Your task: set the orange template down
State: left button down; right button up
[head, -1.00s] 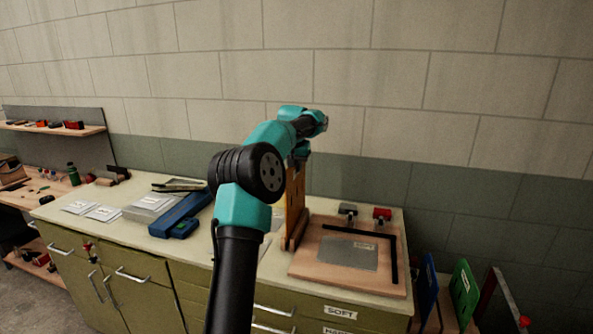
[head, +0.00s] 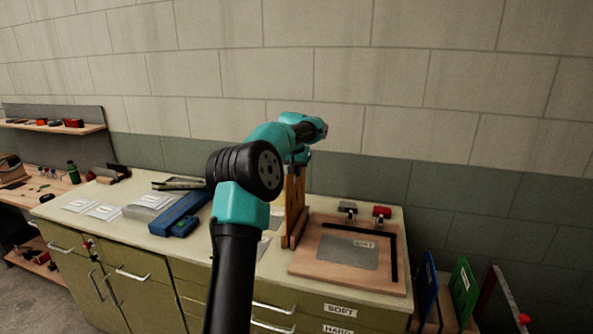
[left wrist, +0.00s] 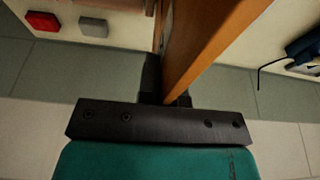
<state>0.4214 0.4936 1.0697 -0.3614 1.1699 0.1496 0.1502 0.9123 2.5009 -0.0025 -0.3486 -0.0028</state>
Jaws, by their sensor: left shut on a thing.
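The orange template (head: 295,205) stands upright on edge over the bench, just left of the wooden board; I cannot tell whether its lower edge touches the bench or a wooden foot there. In the left wrist view the gripper (left wrist: 165,95) is shut on the template (left wrist: 212,45), which runs away from the jaws as a tall orange panel. My right gripper is in neither view.
The wooden board (head: 305,273) carries a grey sheet (head: 347,253) marked SOFT and a black angle strip (head: 393,262). A blue tool (head: 180,216) and white cards (head: 103,212) lie to the left. Coloured panels (head: 463,290) stand at right.

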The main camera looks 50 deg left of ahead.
pick_arm(q)
jog(key=c, duration=1.3)
grip_release()
jog(key=v, duration=1.3)
jog(key=shift+w+r, duration=0.1)
jog(key=shift+r, duration=0.05)
